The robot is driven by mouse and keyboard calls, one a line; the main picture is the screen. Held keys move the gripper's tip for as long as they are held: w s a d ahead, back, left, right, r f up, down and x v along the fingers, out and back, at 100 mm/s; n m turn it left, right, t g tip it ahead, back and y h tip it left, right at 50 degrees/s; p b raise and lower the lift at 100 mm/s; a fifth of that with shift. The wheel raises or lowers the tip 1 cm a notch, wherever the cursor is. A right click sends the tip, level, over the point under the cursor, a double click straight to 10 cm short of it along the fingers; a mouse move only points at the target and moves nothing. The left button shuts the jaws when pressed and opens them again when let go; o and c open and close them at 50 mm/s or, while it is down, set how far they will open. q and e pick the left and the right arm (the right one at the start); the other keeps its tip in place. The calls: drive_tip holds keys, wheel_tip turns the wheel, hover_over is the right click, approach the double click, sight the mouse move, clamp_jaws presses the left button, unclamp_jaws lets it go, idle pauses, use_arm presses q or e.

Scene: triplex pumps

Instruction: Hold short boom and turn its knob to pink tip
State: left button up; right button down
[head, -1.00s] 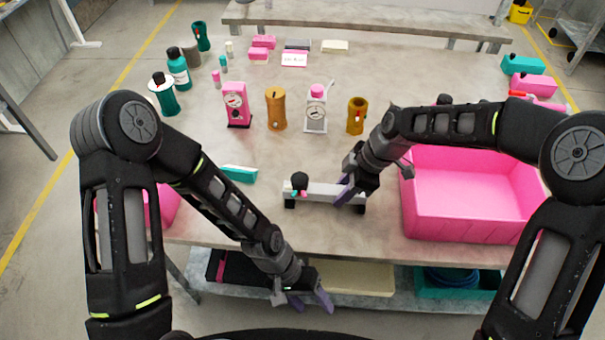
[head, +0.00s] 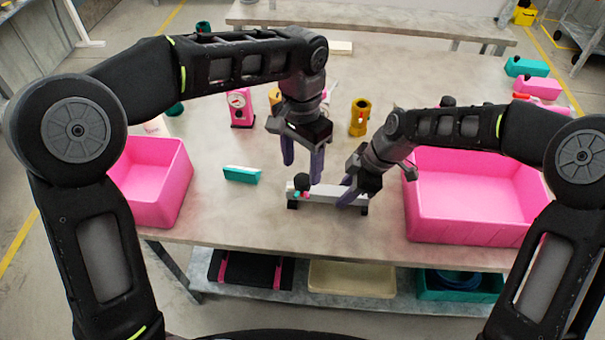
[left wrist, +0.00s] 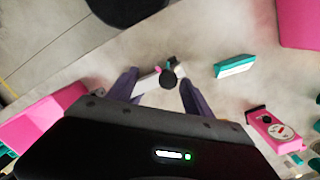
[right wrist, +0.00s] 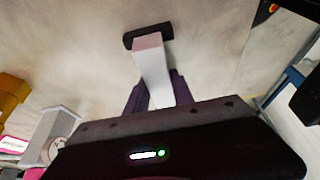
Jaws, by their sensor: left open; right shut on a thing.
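The short boom (head: 325,194) is a pale grey bar on black feet, standing on the table. Its black knob (head: 303,180) is at the left end, with small teal and pink tips beside it. My right gripper (head: 351,188) is shut on the bar toward its right end; the bar also shows between its fingers in the right wrist view (right wrist: 152,62). My left gripper (head: 303,168) is open, pointing down above the knob. In the left wrist view the knob (left wrist: 168,78) lies between the spread fingers. Which tip the knob points to is unclear.
A large pink bin (head: 470,195) stands right of the boom and another pink bin (head: 155,180) stands left. A teal block (head: 241,174) lies left of the boom. A pink gauge unit (head: 240,108) and a brown cylinder (head: 359,117) stand behind.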

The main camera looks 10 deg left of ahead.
use_arm(q)
wheel_tip(320, 180, up, 4)
drive_tip(key=t, duration=0.1)
hover_over(302, 179)
drive_tip(key=shift+r, duration=0.2)
drive_tip(key=shift+f, duration=0.1)
wheel_tip(302, 179, down, 12)
drive_tip(key=shift+r, duration=0.1)
idle(0.3)
clamp_jaws()
idle(0.6)
